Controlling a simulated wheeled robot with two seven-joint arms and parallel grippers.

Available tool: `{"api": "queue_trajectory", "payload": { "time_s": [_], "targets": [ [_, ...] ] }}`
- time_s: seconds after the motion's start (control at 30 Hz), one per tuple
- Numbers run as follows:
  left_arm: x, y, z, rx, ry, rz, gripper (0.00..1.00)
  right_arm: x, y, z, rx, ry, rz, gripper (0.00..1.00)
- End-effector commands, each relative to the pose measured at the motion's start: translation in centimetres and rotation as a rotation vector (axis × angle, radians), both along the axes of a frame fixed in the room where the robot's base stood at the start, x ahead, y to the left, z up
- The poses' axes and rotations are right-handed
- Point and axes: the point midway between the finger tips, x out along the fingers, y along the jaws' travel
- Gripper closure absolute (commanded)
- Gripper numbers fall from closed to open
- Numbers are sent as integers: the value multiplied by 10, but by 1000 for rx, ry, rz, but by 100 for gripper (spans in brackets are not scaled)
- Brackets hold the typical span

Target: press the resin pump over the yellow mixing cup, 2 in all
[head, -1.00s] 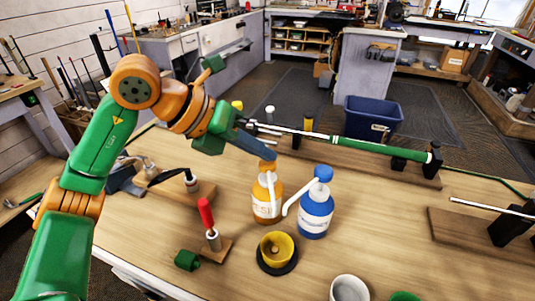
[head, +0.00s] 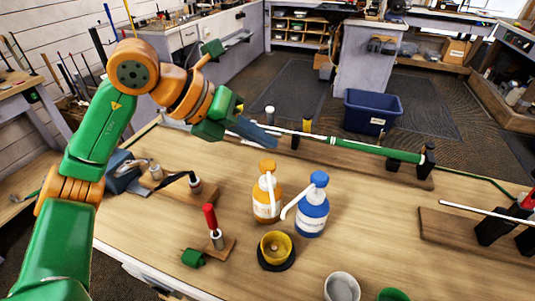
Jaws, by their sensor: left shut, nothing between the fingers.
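The yellow mixing cup (head: 276,246) stands upright on a dark round base at the front middle of the bench. Two pump bottles stand just behind it: an amber one with an orange pump head (head: 267,195) and a blue one with a blue pump head (head: 313,205). Their white spouts point down toward the cup. The labels are too small to read, so I cannot tell which holds resin. My left gripper (head: 262,136) is shut and empty, above and behind the amber bottle, apart from both pump heads. My right gripper is not in view.
A golf club with a green grip (head: 375,151) lies across stands behind the bottles. A red-handled tool (head: 211,218) stands left of the cup. A white cup (head: 341,287) is at the front edge. A blue bin (head: 372,112) stands on the floor beyond.

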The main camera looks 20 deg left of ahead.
Motion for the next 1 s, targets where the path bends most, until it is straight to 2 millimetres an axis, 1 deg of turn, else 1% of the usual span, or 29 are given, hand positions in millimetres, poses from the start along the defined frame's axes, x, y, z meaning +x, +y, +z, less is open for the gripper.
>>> {"api": "queue_trajectory", "payload": {
  "time_s": [0.03,0.2,0.27,1.0],
  "targets": [
    [0,0,11,0,0,0,100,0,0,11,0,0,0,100],
    [0,0,28,0,0,0,100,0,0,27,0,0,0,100],
    [0,0,32,0,0,0,100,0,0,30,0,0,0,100],
    [0,0,29,0,0,0,100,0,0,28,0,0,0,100]
  ]
}}
